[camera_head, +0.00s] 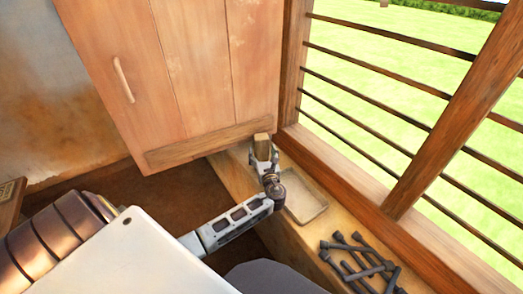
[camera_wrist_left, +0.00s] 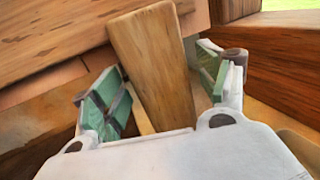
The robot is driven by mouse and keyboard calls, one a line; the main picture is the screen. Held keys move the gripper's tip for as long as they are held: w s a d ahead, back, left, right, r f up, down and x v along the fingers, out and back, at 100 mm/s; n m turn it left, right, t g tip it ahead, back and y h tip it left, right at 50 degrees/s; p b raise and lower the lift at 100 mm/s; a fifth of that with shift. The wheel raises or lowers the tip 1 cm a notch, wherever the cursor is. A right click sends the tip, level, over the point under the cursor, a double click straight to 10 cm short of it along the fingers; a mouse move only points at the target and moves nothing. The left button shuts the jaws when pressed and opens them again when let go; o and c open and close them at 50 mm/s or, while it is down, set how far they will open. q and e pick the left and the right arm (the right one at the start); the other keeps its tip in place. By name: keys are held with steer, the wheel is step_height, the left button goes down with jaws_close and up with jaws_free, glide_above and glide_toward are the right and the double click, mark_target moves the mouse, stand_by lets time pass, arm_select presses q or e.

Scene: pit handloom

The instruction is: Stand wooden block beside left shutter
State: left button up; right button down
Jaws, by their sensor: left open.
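The wooden block (camera_wrist_left: 152,65) stands between the two green-padded fingers of my left gripper (camera_wrist_left: 160,88) in the left wrist view. The gripper is open, with a gap on the block's right side; the left finger is close to the block. In the head view the block (camera_head: 262,142) shows its top just beyond my left gripper (camera_head: 263,155), close to the lower right corner of the left shutter (camera_head: 195,70). The block's foot is hidden behind the gripper. My right gripper is not seen.
A shallow tray (camera_head: 318,213) lies on the wooden sill (camera_head: 290,222) right of my left gripper. Several dark metal pieces (camera_head: 362,262) lie nearer on the sill. The barred window frame (camera_head: 350,192) borders the sill on the right.

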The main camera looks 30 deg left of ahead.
arm_select(q)
steer(key=v, duration=0.8)
steer(key=shift+s+d, duration=0.25)
steer(key=shift+s+d+r, duration=0.1)
steer(key=shift+s+d, duration=0.05)
steer(key=shift+d, duration=0.05)
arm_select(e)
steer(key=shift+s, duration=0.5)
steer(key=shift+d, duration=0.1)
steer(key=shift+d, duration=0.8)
